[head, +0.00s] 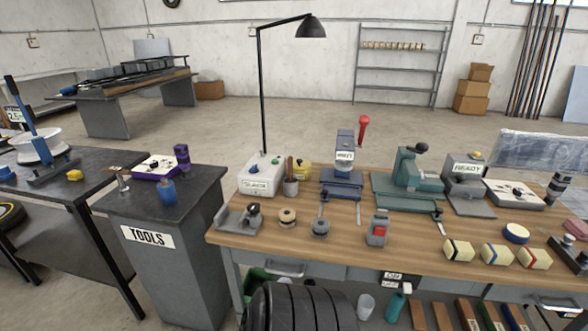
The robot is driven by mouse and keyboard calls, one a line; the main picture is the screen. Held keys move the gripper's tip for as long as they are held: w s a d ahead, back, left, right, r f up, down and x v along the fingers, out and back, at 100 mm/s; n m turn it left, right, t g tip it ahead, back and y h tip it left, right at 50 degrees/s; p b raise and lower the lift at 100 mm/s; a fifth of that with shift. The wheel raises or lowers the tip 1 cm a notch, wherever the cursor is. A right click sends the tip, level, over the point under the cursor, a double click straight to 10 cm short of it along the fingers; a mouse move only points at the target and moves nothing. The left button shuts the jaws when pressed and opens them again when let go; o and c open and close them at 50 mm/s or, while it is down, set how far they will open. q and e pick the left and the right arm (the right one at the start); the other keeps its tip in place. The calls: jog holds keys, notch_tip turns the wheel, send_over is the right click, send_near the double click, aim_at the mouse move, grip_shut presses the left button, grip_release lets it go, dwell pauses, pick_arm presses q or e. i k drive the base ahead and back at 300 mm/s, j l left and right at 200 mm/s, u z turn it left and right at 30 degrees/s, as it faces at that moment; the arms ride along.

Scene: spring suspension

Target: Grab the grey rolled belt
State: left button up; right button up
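A small round grey item (320,229), which looks like a rolled belt, sits near the front edge of the wooden workbench (345,246), left of the middle. A dark tool stands directly behind it and overlaps it in the picture. A tan roll (287,217) with a dark centre sits to its left. A grey and red device (377,231) stands to its right. Neither of my grippers is in the head view.
A grey holder (240,215) sits at the bench's left corner. A tall black lamp (262,90) rises behind. A blue press (343,165), a green machine (408,183) and several yellowish blocks (459,250) occupy the bench. A dark cabinet (170,255) stands left.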

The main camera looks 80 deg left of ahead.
aim_at(321, 226)
jog(key=u, duration=2.6)
